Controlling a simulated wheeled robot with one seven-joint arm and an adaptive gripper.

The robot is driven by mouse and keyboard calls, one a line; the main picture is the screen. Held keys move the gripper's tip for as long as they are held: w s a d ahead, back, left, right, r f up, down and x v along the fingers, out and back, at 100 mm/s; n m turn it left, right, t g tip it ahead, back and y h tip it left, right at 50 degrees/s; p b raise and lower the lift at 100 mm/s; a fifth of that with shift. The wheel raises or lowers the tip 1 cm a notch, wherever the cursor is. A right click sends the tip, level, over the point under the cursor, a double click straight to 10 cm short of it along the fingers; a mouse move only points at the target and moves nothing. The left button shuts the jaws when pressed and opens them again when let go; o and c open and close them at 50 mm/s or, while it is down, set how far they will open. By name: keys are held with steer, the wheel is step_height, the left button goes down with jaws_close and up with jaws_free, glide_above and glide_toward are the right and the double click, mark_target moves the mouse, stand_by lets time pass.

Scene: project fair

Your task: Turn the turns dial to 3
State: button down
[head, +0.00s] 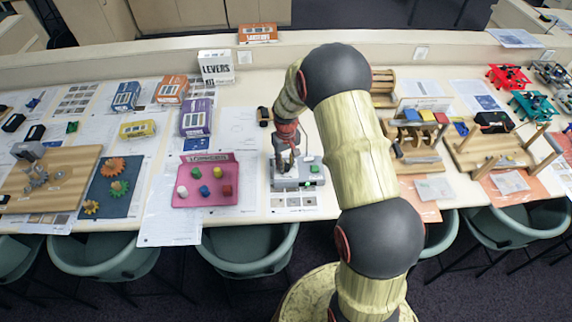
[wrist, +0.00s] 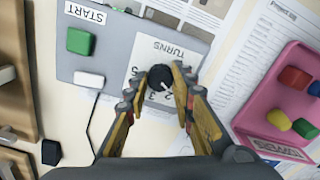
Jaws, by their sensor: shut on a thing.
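The turns dial (wrist: 160,77) is a small round black knob on a pale plate marked TURNS, with several numbers around it. It sits on a grey control box (wrist: 115,45), which also shows in the head view (head: 290,183). My gripper (wrist: 168,85) is shut on the dial, one finger on each side of it. In the head view my gripper (head: 287,155) is over the box, and the dial is hidden there. Numbers 2 and 3 show below the dial between the fingers and 5 to its left. Which number the dial points to, I cannot tell.
A green button (wrist: 80,40) marked START and a white block (wrist: 89,78) are on the box. A pink tray (head: 190,199) with coloured pegs stands left of the box. A wooden rig (head: 412,150) stands to the right.

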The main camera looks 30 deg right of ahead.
mark_target(286, 166)
steer(key=m, duration=0.5)
steer(key=shift+m+b, duration=0.3)
steer(key=shift+b, duration=0.05)
steer(key=m, duration=0.5)
steer(key=shift+m, duration=0.4)
steer(key=c, duration=1.5)
jaws_free()
step_height(286, 166, up, 12)
